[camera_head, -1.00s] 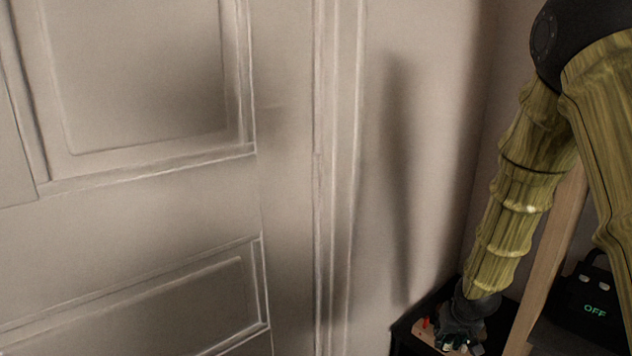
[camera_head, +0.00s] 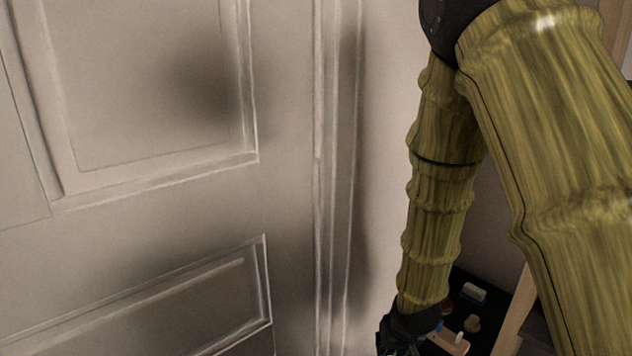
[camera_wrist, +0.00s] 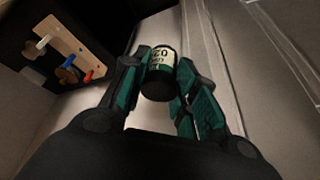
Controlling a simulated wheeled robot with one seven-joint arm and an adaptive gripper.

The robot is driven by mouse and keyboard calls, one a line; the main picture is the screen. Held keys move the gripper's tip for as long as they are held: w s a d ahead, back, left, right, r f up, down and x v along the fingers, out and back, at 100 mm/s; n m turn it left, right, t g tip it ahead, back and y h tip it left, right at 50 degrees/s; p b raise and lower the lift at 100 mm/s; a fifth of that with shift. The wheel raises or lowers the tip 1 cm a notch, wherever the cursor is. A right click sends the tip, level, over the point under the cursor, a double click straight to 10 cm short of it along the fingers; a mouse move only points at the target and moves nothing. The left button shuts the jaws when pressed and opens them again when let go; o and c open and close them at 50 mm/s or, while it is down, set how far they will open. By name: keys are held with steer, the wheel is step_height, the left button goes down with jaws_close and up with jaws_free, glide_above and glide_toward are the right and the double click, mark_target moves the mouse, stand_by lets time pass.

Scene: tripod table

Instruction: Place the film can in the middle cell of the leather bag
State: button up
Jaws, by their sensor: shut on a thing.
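The film can (camera_wrist: 161,62), a small cylinder with a pale label and a dark end, is between the fingers of my gripper (camera_wrist: 163,80) in the wrist view. The green and black fingers are shut on it from both sides. In the head view my gripper (camera_head: 398,342) is at the bottom edge, partly cut off, and the can cannot be made out there. The leather bag is not seen in either current view.
A black surface (camera_head: 494,292) at lower right holds a wooden block (camera_head: 449,342) with pegs and small items. The block also shows in the wrist view (camera_wrist: 66,50). A wooden post (camera_head: 513,315) stands right of it. A panelled door (camera_head: 150,180) fills the left.

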steer(key=shift+s+r+p, duration=0.65)
steer(key=shift+r+p, duration=0.15)
steer(key=shift+p, duration=2.5)
steer(key=s+p, duration=0.1)
steer(key=p, duration=0.2)
steer(key=shift+d+p, duration=0.3)
steer(key=shift+p, duration=0.05)
